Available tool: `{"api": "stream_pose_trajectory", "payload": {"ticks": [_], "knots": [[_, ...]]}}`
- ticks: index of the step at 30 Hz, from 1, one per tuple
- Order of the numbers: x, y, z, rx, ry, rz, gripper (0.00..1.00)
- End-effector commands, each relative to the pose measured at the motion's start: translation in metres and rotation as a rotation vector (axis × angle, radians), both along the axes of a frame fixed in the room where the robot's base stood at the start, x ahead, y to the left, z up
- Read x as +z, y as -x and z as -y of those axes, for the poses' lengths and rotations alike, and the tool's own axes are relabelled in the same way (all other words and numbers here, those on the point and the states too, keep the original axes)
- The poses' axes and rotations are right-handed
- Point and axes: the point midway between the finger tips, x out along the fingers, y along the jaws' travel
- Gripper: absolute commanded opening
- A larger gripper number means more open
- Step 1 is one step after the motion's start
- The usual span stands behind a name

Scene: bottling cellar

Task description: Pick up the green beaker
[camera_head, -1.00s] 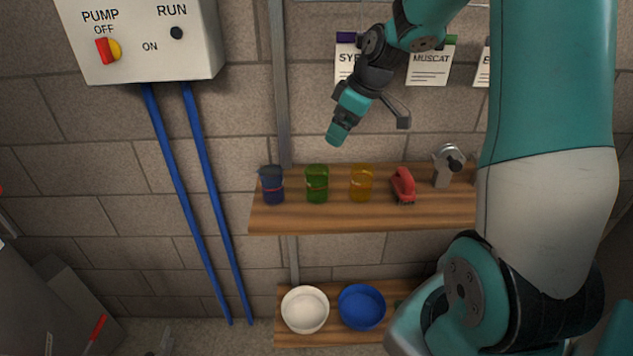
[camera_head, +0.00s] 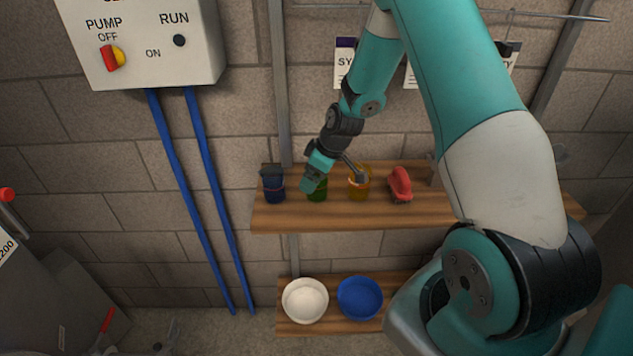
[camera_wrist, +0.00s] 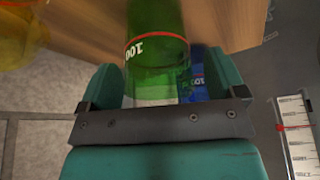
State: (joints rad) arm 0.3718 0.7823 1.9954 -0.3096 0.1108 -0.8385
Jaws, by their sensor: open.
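The green beaker (camera_head: 317,193) stands on the upper wooden shelf, between a blue beaker (camera_head: 273,184) and a yellow beaker (camera_head: 358,187). My gripper (camera_head: 309,185) is in front of it in the head view and hides its upper part. In the wrist view the green beaker (camera_wrist: 157,52) with its red band and marking lies between the two teal fingers of my open gripper (camera_wrist: 155,88). I cannot tell whether the fingers touch it. In that view the blue beaker (camera_wrist: 197,75) shows behind the right finger, and the yellow beaker (camera_wrist: 20,38) is at the upper left.
The upper shelf (camera_head: 330,214) also holds a red-handled brush (camera_head: 400,184) right of the yellow beaker. A white bowl (camera_head: 305,300) and a blue bowl (camera_head: 359,298) stand on the lower shelf. A pump switch box (camera_head: 140,45) is on the wall at left.

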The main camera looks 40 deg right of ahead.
Motion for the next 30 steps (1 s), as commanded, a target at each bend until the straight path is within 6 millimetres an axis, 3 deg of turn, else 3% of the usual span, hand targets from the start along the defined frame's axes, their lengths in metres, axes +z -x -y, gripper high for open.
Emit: {"api": "stream_pose_trajectory", "payload": {"ticks": [9,16,17,30], "knots": [[-0.007,-0.003,-0.001,0.000,0.000,0.001,0.89],[-0.007,-0.002,-0.001,0.000,0.001,0.000,0.39],[-0.007,-0.002,-0.001,0.000,0.001,0.000,0.36],[0.003,-0.003,-0.001,0.000,0.002,0.003,0.36]]}}
